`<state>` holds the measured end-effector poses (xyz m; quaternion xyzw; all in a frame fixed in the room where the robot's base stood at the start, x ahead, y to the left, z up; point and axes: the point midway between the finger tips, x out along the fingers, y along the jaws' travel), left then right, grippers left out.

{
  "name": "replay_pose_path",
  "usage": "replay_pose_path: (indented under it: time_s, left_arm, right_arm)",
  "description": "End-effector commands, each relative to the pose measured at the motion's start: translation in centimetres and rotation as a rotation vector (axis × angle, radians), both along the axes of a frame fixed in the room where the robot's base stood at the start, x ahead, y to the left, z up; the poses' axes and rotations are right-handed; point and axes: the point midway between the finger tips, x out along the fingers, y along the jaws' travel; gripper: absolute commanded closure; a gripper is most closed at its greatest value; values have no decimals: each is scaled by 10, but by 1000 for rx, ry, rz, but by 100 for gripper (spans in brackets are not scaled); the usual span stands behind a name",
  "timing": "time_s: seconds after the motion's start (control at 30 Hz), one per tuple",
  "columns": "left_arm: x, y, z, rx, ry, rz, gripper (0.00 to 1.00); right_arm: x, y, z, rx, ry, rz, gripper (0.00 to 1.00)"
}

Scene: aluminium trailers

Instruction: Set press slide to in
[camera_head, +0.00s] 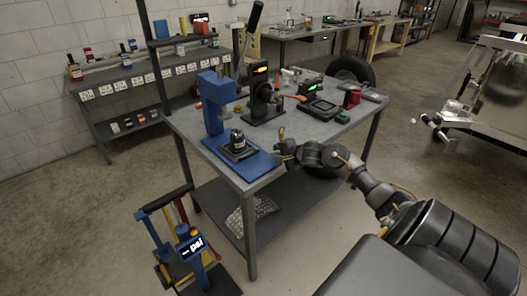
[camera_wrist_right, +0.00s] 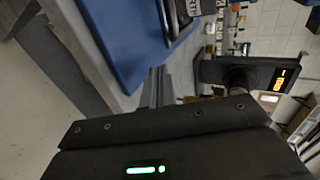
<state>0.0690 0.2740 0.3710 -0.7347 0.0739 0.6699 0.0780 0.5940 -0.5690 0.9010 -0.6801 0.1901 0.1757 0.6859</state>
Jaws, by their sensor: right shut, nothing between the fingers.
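The blue press (camera_head: 213,105) stands on the front left corner of the grey workbench, on a blue base plate (camera_head: 262,163). A black slide part (camera_head: 238,150) with a dark round piece on top sits on the plate in front of the press column. The plate (camera_wrist_right: 125,40) and part of a black piece with white lettering (camera_wrist_right: 203,8) also show in the right wrist view. My right gripper (camera_head: 281,143) is just right of the plate, apart from the slide. Its fingers (camera_wrist_right: 158,75) are shut and empty. My left gripper is out of view.
A black device with an orange display (camera_head: 259,75) stands behind the press; it also shows in the wrist view (camera_wrist_right: 278,80). A long black-handled lever (camera_head: 250,30) rises beside the press. A blue floor unit (camera_head: 190,245) stands at the front left. Further right are a scale (camera_head: 318,107) and red can (camera_head: 352,97).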

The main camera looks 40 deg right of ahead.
Motion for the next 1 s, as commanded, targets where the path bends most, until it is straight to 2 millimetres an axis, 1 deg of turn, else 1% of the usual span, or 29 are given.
replay_pose_path:
  time_s: [0.03,0.2,0.27,0.4,0.6,1.0]
  left_arm:
    - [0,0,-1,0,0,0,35]
    - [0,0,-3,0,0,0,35]
    - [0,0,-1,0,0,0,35]
    - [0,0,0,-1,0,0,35]
    - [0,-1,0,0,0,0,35]
    - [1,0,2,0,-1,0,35]
  right_arm:
    - [11,0,-5,2,-2,-2,100]
    - [40,-1,-22,0,-1,-1,100]
    - [49,-1,-19,0,-3,-1,100]
    - [65,-2,-19,-2,-1,-1,100]
    - [75,-2,-20,-1,0,0,100]
    - [76,-4,-19,-2,0,-2,100]
